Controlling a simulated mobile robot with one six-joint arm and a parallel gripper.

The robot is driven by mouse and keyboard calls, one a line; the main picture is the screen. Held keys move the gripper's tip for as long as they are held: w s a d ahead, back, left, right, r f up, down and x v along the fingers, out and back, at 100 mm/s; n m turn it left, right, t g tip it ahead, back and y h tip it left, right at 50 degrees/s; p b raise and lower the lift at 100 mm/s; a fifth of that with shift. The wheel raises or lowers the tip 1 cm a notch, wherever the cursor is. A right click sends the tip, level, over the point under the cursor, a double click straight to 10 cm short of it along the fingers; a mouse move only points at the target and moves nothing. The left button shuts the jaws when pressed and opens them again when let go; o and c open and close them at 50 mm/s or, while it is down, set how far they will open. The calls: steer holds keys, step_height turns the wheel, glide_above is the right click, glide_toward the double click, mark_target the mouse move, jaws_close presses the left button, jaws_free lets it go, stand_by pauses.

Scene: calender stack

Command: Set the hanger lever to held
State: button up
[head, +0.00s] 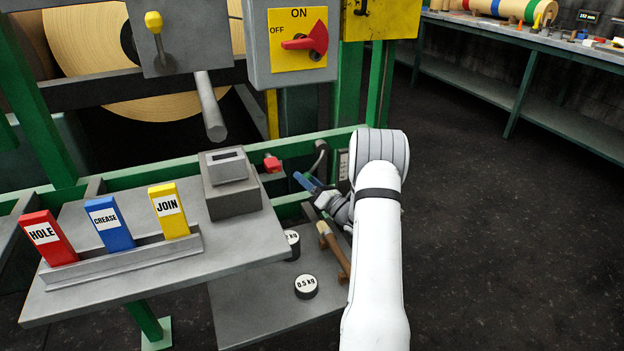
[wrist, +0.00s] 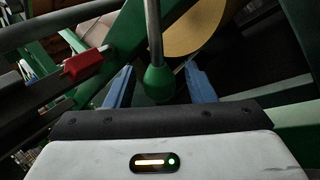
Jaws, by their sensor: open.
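In the wrist view a steel rod with a green knob (wrist: 160,84) comes down from above. It looks like a lever, but no label shows on it, so I cannot tell for sure that it is the hanger lever. My gripper (wrist: 159,90) is open, with one blue finger on each side of the knob. A gap shows between the knob and each finger, and how deep the knob sits between them is unclear. In the head view my gripper (head: 306,182) is beside the green frame rail, partly hidden by my arm. I cannot make out the green knob there.
A grey box (head: 231,190) and HOLE, CREASE and JOIN tags stand on the shelf. A mallet (head: 335,250) and weights (head: 306,287) lie below. Floor at right is clear.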

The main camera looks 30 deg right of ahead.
steer(key=p+v, duration=0.1)
steer(key=v, duration=0.6)
steer(key=shift+s+f, duration=0.15)
steer(key=shift+s, duration=0.2)
steer(key=shift+d, duration=0.1)
steer(key=shift+c, duration=0.4)
